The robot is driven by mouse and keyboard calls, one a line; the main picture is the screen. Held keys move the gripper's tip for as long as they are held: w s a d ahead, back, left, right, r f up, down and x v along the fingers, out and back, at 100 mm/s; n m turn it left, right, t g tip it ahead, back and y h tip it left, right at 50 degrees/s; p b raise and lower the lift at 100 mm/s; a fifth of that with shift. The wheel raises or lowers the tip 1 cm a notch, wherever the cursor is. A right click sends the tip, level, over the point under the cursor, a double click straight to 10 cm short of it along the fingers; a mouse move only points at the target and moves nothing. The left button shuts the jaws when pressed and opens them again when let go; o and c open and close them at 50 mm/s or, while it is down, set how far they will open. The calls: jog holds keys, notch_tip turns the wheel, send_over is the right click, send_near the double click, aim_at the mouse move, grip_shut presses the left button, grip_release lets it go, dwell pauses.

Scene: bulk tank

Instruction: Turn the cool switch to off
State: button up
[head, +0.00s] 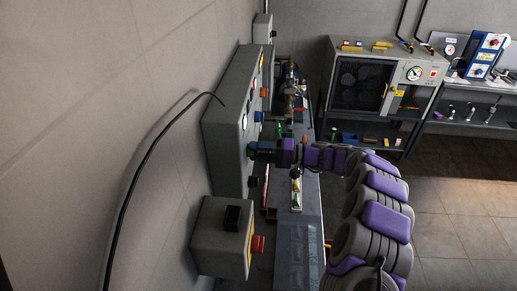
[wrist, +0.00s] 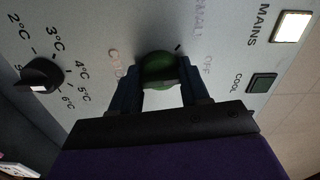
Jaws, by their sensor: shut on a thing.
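The cool switch is a round green knob (wrist: 159,68) on the light grey control panel (wrist: 110,22) in the wrist view. My gripper (wrist: 160,88) has one dark finger on each side of the knob and is shut on it. Faint lettering surrounds the knob, with OFF to its right and a reddish word to its left. A short dark tick shows on the panel just above right of the knob. The fingers hide part of the knob, and I cannot tell which setting it points to. In the head view, my gripper (head: 268,151) reaches the face of the wall-mounted control box (head: 222,130).
In the wrist view, a black temperature dial (wrist: 42,75) is at left, with a lit white MAINS lamp (wrist: 292,26) and dark green COOL lamp (wrist: 262,82) at right. A box with a red button (head: 257,244) sits nearer on the wall. Open floor (head: 460,215) lies right.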

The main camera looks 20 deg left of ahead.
jog(key=shift+f+m+p, duration=0.15)
jog(key=shift+m+p, duration=0.15)
jog(key=shift+m, duration=0.4)
jog(key=o, duration=0.9)
jog(key=shift+w+f, duration=0.15)
jog(key=shift+w, duration=0.05)
jog(key=shift+c, duration=0.2)
jog(key=shift+o, duration=0.9)
jog(key=shift+r, duration=0.2)
jog(key=p+v, duration=0.1)
jog(key=v, duration=1.6)
jog(key=shift+d, duration=0.15)
jog(key=shift+w, duration=0.1)
